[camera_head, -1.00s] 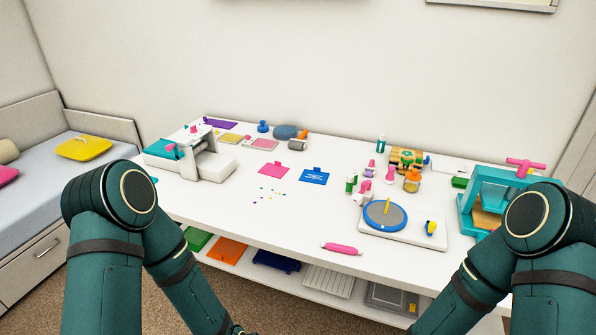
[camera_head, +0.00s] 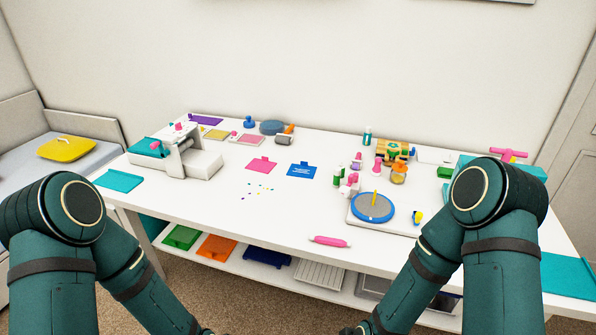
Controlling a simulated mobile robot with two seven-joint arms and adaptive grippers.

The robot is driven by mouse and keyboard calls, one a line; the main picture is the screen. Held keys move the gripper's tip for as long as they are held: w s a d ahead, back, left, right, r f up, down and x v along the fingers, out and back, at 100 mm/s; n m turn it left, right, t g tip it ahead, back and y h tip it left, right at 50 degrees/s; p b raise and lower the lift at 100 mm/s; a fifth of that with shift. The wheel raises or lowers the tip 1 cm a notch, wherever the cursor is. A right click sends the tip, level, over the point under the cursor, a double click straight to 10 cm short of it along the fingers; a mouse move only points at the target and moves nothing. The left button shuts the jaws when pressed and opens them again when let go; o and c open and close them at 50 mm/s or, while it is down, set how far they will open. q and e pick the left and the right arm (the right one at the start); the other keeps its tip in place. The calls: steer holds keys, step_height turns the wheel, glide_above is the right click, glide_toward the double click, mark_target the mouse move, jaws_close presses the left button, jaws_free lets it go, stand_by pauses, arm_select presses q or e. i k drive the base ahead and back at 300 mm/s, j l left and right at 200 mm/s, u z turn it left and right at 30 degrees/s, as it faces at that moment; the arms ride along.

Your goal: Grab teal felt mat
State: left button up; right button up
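A flat teal mat (camera_head: 119,180) lies on the left end of the white table, near its front-left corner. A second flat teal piece (camera_head: 568,276) lies at the right end, partly cut off by the picture edge. I cannot tell from the picture which one is felt. Both of my arms bend down in front of the table, and their grippers are below the frame. Neither arm is seen touching either teal piece.
The white table (camera_head: 215,208) holds a die-cut machine (camera_head: 190,158), a round blue-rimmed turntable (camera_head: 373,207), a pink roller (camera_head: 330,241) and several small bottles. Coloured sheets lie on the lower shelf (camera_head: 238,262). A bed with a yellow cushion (camera_head: 67,148) stands left.

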mark_target(122, 181)
steer(key=u, duration=1.1)
